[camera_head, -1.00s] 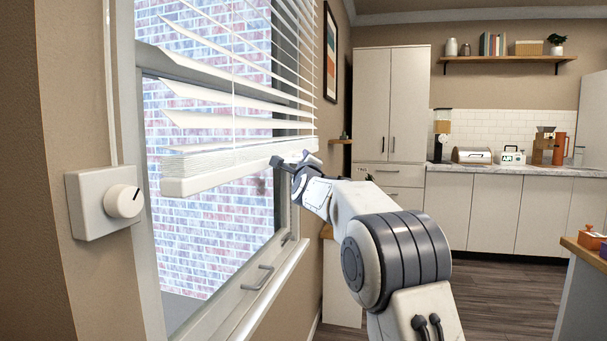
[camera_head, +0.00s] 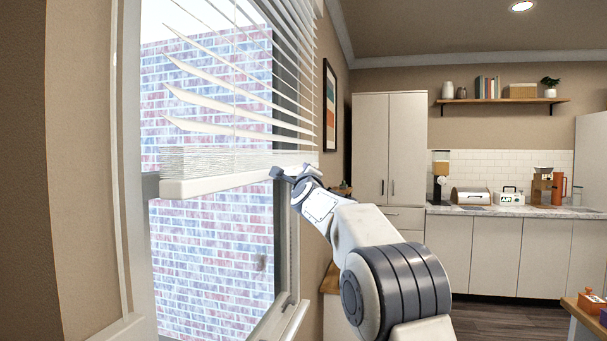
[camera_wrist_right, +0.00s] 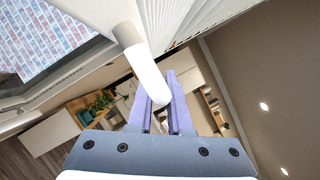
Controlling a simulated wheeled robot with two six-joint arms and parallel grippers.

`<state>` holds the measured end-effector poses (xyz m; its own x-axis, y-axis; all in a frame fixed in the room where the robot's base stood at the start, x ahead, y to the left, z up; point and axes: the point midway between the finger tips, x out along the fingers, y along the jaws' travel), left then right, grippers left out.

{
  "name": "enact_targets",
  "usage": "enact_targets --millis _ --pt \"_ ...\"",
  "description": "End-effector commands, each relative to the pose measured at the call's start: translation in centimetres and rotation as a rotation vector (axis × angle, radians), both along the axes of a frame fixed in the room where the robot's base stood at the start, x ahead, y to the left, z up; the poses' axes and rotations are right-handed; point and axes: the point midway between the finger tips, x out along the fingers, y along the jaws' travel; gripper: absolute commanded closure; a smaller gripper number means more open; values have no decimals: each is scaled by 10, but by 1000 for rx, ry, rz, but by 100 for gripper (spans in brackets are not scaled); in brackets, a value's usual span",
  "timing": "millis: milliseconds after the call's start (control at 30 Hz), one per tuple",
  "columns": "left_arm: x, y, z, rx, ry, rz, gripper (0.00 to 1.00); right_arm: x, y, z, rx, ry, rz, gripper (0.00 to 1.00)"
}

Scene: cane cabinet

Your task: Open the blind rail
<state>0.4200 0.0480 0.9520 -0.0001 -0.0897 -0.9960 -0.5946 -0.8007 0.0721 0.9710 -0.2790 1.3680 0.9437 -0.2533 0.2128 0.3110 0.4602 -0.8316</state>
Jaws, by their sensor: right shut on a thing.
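The white bottom rail (camera_head: 205,187) of the blind hangs roughly level across the window in the head view, with slats bunched on top of it. My right gripper (camera_head: 280,174) is at the rail's right end. In the right wrist view a white rounded bar (camera_wrist_right: 150,72), joined to the end of the rail, runs between the purple fingers of my right gripper (camera_wrist_right: 162,97). The gripper is shut on this bar. The fingers hide part of the bar. My left gripper is not in view.
The window frame (camera_head: 131,200) stands close at the left. Below the rail, the open view is of a brick wall (camera_head: 210,250). Tall cabinets (camera_head: 390,150) and a counter (camera_head: 500,211) stand far off at the right. A wooden table edge (camera_head: 580,318) shows at lower right.

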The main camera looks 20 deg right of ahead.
Motion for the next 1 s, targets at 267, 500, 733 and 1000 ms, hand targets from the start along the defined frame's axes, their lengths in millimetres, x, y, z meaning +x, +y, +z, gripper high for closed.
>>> enact_targets --millis 267,500,733,1000 --pt "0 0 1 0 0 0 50 0 0 2 0 -1 0 100" --pt "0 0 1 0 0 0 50 0 0 1 0 -1 -1 53" --pt "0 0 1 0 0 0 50 0 0 1 0 0 0 53" --pt "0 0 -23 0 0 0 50 -26 7 -9 0 -3 0 53"
